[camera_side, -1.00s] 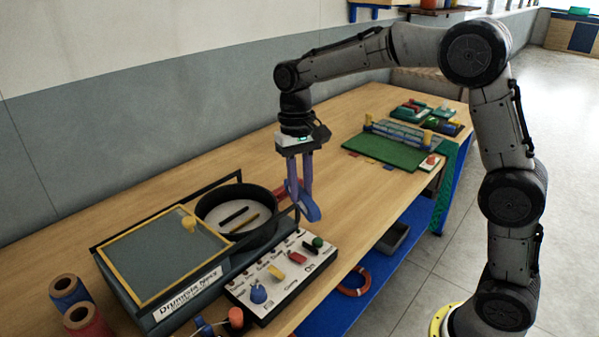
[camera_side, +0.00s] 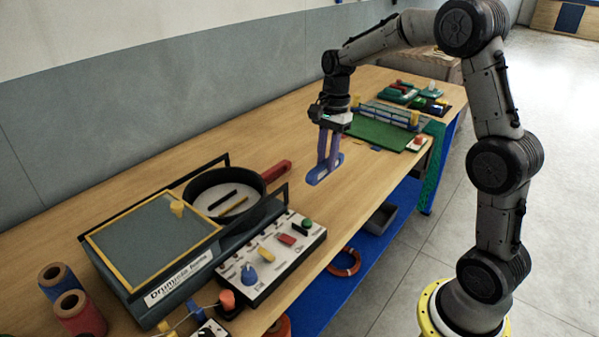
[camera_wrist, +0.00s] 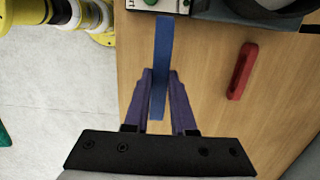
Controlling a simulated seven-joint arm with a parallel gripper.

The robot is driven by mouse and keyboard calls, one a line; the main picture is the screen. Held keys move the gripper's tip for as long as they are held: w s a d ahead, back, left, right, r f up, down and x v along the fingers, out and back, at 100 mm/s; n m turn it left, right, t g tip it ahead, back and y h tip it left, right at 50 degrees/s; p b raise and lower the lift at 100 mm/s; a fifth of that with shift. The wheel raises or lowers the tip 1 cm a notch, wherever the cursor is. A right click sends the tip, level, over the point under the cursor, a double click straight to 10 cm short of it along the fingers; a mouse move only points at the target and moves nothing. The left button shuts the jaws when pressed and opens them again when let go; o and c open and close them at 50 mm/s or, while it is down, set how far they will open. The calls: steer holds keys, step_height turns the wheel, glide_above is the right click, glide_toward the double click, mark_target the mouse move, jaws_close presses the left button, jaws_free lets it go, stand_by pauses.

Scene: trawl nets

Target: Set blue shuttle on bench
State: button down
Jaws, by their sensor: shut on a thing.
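My gripper (camera_side: 328,163) is shut on the blue shuttle (camera_side: 318,178), a flat blue bar. In the side view they are over the bare middle of the wooden bench (camera_side: 229,142), between the drum machine and the green mat. In the wrist view the shuttle (camera_wrist: 163,45) stands out lengthwise between the two purple fingers (camera_wrist: 159,95), above the wooden bench top (camera_wrist: 205,75). I cannot tell whether the shuttle's underside touches the bench or is a little above it.
A green mat (camera_side: 380,133) lies at right.

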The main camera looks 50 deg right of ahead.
steer(key=w+f, duration=0.2)
steer(key=w+d+f, duration=0.1)
steer(key=w+f, duration=0.1)
steer(key=w, duration=0.1)
steer(key=w+d+f, duration=0.1)
steer(key=w+f, duration=0.1)
steer(key=w, duration=0.1)
steer(key=shift+f, duration=0.35)
steer(key=shift+w+d+f, duration=0.1)
steer(key=shift+w+f, duration=0.35)
steer(key=shift+f, duration=1.65)
steer(key=shift+f, duration=0.1)
steer(key=c, duration=0.7)
jaws_free()
steer(key=shift+c, duration=0.2)
